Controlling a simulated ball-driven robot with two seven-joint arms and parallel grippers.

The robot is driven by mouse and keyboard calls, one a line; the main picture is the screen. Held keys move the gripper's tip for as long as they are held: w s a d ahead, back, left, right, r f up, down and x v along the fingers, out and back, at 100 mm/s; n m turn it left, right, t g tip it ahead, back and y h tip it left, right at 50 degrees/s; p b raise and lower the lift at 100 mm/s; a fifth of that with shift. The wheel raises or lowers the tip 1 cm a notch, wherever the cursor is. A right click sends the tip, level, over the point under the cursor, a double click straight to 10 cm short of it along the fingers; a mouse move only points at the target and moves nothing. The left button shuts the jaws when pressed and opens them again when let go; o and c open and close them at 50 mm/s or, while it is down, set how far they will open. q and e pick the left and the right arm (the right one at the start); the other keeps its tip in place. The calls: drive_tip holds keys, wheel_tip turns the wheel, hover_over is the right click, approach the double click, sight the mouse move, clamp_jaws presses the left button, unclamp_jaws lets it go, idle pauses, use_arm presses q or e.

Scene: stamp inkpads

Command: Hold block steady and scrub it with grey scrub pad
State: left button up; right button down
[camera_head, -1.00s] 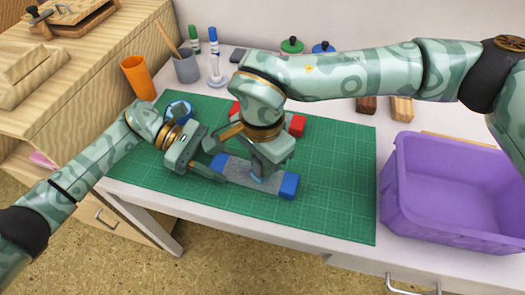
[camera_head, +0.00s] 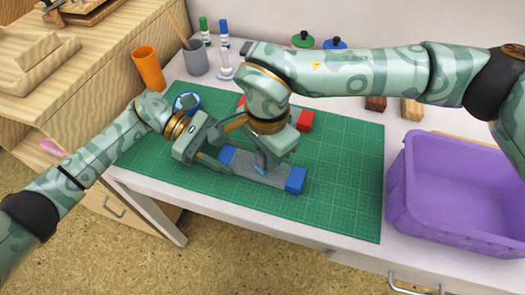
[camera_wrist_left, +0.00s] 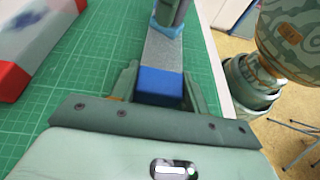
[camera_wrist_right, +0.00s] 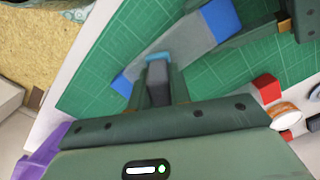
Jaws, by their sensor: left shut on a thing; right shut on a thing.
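A long grey-topped block (camera_head: 280,179) with blue ends lies flat on the green cutting mat (camera_head: 340,205). It also shows in the left wrist view (camera_wrist_left: 163,56) and the right wrist view (camera_wrist_right: 185,38). My left gripper (camera_head: 221,156) is shut on its left blue end, which shows between the fingers (camera_wrist_left: 160,86). My right gripper (camera_head: 262,160) is shut on a small grey scrub pad (camera_wrist_right: 157,80) with a light-blue edge. The pad is at the middle of the block's top and seems to touch it; the arm partly hides it.
A red-ended block (camera_head: 304,120) with a blue-stained white top (camera_wrist_left: 35,30) lies behind the right gripper. A purple bin (camera_head: 455,235) stands at the right. Cups (camera_head: 148,66) and bottles stand at the back left. The mat's front right is clear.

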drive_tip(key=a, duration=0.1)
drive_tip(key=w+a, duration=0.1)
drive_tip(key=a, duration=0.1)
drive_tip(key=shift+w, duration=0.1)
drive_tip(key=shift+w+a+r, duration=0.1)
drive_tip(key=shift+a+r, duration=0.05)
wheel_tip(320, 180, up, 8)
idle(0.5)
idle(0.3)
use_arm(q)
drive_tip(key=o, duration=1.3)
drive_tip(key=shift+c, duration=0.2)
drive_tip(key=shift+a, duration=0.1)
drive_tip(key=v, duration=1.2)
drive_tip(key=shift+f, duration=0.1)
